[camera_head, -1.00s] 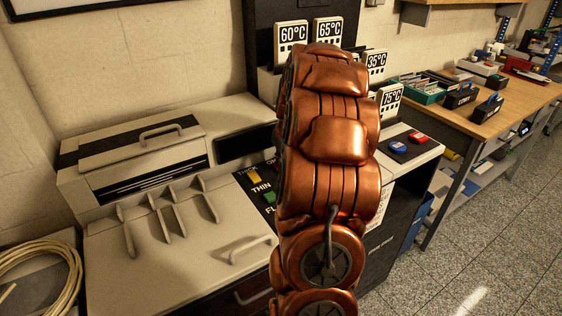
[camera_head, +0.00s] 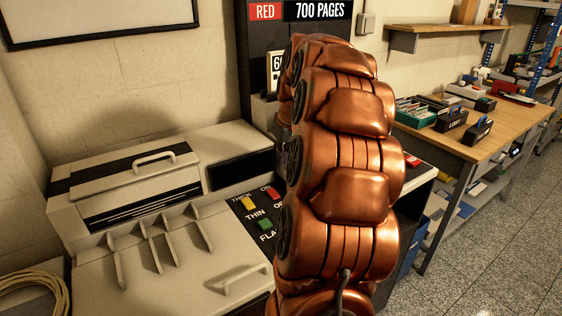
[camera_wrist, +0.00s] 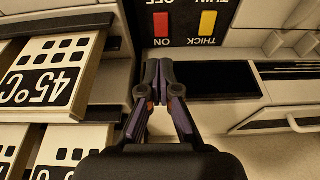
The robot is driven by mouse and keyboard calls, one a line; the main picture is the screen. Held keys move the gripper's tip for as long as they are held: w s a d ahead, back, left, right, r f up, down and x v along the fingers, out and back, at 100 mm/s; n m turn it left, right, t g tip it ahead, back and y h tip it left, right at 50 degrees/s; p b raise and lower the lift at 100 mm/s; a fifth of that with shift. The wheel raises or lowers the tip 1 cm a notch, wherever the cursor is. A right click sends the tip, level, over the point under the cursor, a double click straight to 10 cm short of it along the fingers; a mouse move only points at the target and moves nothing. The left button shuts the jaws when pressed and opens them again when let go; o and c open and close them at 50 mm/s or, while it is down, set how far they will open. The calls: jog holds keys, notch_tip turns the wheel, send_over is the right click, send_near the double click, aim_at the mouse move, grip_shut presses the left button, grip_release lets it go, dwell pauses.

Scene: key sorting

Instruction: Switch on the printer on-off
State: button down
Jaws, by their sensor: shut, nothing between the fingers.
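The cream printer (camera_head: 105,203) stands on the left in the head view, with a black control panel beside my arm. A red switch (camera_head: 274,193) sits under the label ON; it also shows in the wrist view (camera_wrist: 161,25), where the panel is upside down. A yellow switch (camera_wrist: 208,23) marked THICK is beside it. A green switch (camera_head: 263,224) shows only in the head view. My gripper (camera_wrist: 152,66) is shut and empty, its tips pointing toward the panel just short of the ON label. It appears apart from the red switch.
A 45°C card (camera_wrist: 48,77) and other cards stand close to the left of my gripper in the wrist view. A dark sign (camera_head: 295,12) reads RED, 700 PAGES. A wooden bench (camera_head: 465,140) with boxes stands at the right. Floor is open at lower right.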

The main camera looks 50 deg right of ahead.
jog(key=shift+r+p, duration=0.15)
jog(key=shift+p, duration=0.4)
jog(key=w+p, duration=0.1)
jog(key=p, duration=0.8)
jog(key=shift+w+d+r+t, duration=0.1)
jog(key=shift+w+r+t, duration=0.1)
jog(key=shift+t, duration=0.2)
jog(key=shift+f, duration=0.2)
jog(key=p, duration=0.5)
send_near(271, 190)
jog(key=x, duration=0.5)
jog(key=shift+w+f, duration=0.15)
jog(key=shift+w, duration=0.2)
jog(key=shift+f, duration=0.75)
jog(key=shift+w+f, duration=0.1)
